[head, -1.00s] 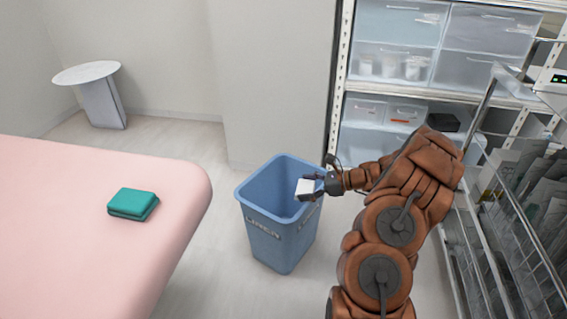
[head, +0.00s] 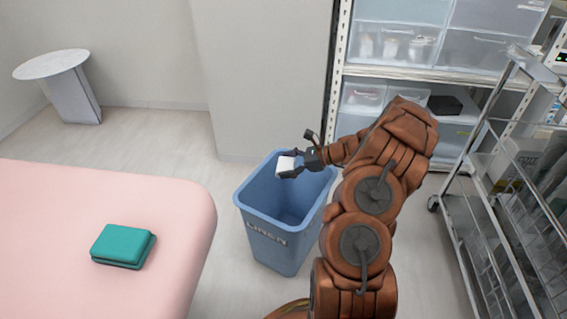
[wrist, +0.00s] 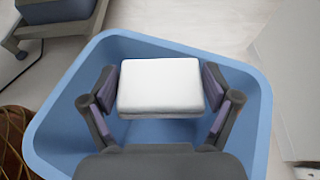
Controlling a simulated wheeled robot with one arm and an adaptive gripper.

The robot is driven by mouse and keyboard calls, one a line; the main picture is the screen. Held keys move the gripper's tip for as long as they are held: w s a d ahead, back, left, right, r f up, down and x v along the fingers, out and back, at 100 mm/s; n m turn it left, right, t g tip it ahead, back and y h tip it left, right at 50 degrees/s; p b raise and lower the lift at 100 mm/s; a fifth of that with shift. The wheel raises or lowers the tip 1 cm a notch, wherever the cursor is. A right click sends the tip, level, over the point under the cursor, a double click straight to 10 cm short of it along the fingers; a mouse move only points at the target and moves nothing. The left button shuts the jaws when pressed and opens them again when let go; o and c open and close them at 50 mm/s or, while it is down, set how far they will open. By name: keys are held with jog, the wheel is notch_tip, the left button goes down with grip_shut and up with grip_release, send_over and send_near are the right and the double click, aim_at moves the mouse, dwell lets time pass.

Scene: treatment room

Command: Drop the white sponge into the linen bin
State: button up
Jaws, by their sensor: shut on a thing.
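The white sponge (head: 286,165) is held in my gripper (head: 290,167), above the opening of the blue linen bin (head: 272,238). In the wrist view the white sponge (wrist: 160,86) sits between the two fingers of my gripper (wrist: 160,92), which touch its left and right sides. The bin's blue rim (wrist: 262,110) surrounds the sponge in that view. The bin stands upright on the floor, with "LINEN" lettering on its front. Part of its right side is hidden behind my arm.
A pink-covered bed (head: 60,210) with a folded teal cloth (head: 122,245) is at the left. A wire trolley (head: 490,190) stands at the right. Shelving with drawers (head: 400,45) is behind the bin. A small round table (head: 52,64) is at the back left.

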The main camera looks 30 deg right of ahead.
jog(key=shift+f+b, duration=2.45)
jog(key=shift+f, duration=0.2)
jog(key=o, duration=0.9)
jog(key=v, duration=1.2)
jog(key=shift+s, duration=0.1)
